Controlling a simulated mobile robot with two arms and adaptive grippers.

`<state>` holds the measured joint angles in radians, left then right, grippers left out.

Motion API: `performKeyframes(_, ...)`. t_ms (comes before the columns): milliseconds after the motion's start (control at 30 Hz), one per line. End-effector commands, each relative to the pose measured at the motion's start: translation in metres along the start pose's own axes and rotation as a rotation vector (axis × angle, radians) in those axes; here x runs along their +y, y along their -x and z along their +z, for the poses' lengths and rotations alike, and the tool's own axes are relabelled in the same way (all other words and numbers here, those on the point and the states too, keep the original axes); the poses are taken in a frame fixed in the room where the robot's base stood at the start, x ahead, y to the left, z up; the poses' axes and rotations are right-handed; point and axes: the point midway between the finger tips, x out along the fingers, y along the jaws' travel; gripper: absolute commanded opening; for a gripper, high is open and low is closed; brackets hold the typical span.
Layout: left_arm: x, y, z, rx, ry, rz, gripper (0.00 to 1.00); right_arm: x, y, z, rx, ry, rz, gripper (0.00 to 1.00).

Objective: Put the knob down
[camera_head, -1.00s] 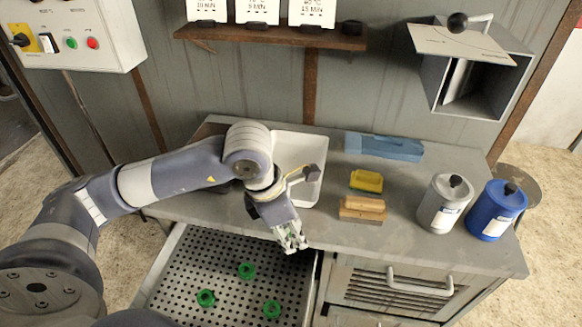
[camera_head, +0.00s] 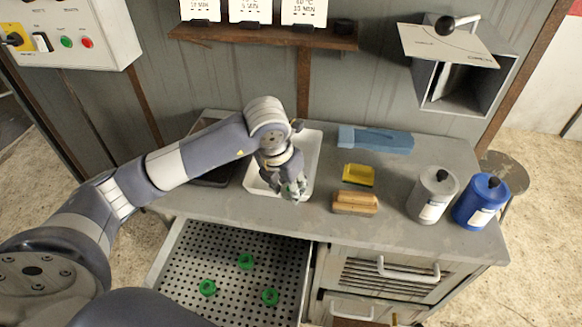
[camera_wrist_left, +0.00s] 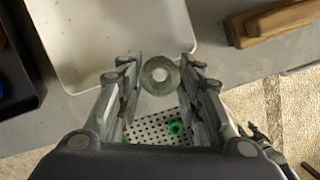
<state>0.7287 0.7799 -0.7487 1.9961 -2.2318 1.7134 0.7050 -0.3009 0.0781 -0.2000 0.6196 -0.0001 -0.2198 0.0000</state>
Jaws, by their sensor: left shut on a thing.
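My left gripper (camera_head: 292,191) is over the front of the white tray (camera_head: 311,158) on the counter. In the left wrist view, the gripper (camera_wrist_left: 160,82) is shut on a round, dull grey-green knob (camera_wrist_left: 160,76) with a pale centre. The knob is between the fingertips, near the tray's front rim (camera_wrist_left: 85,90). I cannot tell how high it is above the surface. In the head view the fingers mostly hide it. Several bright green ring-like pieces (camera_head: 246,261) lie in the open perforated drawer (camera_head: 215,250).
A dark tray (camera_head: 218,172) stands left of the white tray. To its right are a blue block (camera_head: 375,140), a yellow sponge (camera_head: 358,175), a wooden brush (camera_head: 355,202), a grey canister (camera_head: 430,195) and a blue canister (camera_head: 480,203). The counter's front strip (camera_head: 255,220) is clear.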

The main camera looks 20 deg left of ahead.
Motion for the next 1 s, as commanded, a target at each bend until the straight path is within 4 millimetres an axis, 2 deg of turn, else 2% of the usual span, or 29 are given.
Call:
performKeyframes(33,0.005,0.0,0.011,0.002,0.004,-0.001,0.1,-0.001,0.008,-0.001,0.001,0.0,-0.001,0.4)
performKeyframes(200,0.022,-0.012,0.04,0.002,0.002,-0.001,0.1,-0.001,0.019,-0.003,0.001,-0.001,-0.001,0.4)
performKeyframes(400,0.034,-0.023,0.061,0.001,0.0,-0.002,0.1,-0.001,0.026,-0.003,0.001,-0.001,-0.001,0.4)
performKeyframes(567,0.036,-0.03,0.064,0.004,-0.001,-0.001,0.1,0.0,0.03,-0.004,0.001,-0.001,-0.001,0.4)
performKeyframes(800,0.036,-0.057,0.056,0.003,-0.002,-0.002,0.1,0.002,0.045,-0.005,0.001,0.0,0.001,0.4)
performKeyframes(1000,0.036,-0.06,0.056,0.0,-0.002,-0.001,0.1,0.004,0.043,-0.004,0.001,0.001,0.003,0.4)
